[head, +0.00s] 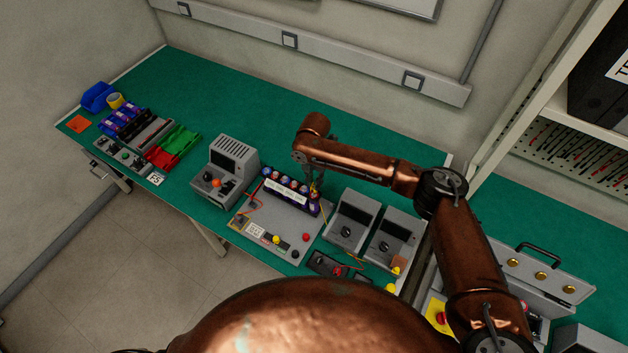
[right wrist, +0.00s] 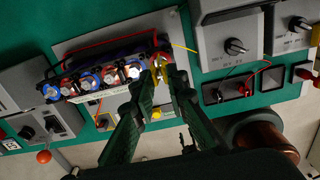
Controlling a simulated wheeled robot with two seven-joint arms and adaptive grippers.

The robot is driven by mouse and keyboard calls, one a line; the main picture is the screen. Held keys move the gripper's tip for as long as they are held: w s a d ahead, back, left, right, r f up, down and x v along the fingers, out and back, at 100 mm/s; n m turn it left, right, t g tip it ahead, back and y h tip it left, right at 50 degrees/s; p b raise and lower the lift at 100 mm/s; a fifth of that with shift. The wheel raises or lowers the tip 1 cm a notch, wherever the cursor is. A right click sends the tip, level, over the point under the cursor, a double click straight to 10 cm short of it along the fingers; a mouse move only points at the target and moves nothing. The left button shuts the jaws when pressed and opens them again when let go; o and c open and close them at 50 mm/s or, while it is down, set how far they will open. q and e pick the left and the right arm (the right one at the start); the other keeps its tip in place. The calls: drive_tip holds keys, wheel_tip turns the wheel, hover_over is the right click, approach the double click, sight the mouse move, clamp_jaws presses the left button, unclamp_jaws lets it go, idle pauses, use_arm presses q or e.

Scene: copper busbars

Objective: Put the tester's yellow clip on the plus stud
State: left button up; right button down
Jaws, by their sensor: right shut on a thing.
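My right gripper (head: 316,186) is over the right end of the battery pack (head: 286,190), on a grey board (head: 268,222). In the right wrist view its two fingers (right wrist: 163,70) are close together, shut on the small yellow clip (right wrist: 160,62). A thin yellow lead (right wrist: 183,47) runs off to the right near the clip. The clip is close to the pack's right end cell; I cannot tell whether it touches a stud. The plus stud cannot be made out clearly behind the fingers. The pack (right wrist: 106,76) shows several cells with red and blue tops. My left gripper is out of view.
A grey instrument with an orange knob (head: 221,172) stands left of the board. Two grey meters (head: 351,218) stand close on its right. A red button (head: 306,237) and a yellow button (head: 276,240) sit at the board's front. Bare green bench lies behind.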

drive_tip(key=shift+f, duration=0.75)
drive_tip(key=shift+f, duration=0.35)
drive_tip(key=c, duration=1.8)
unclamp_jaws()
drive_tip(key=shift+r, duration=0.1)
wheel_tip(320, 180, up, 6)
drive_tip(key=p, duration=0.4)
drive_tip(key=shift+p, duration=0.4)
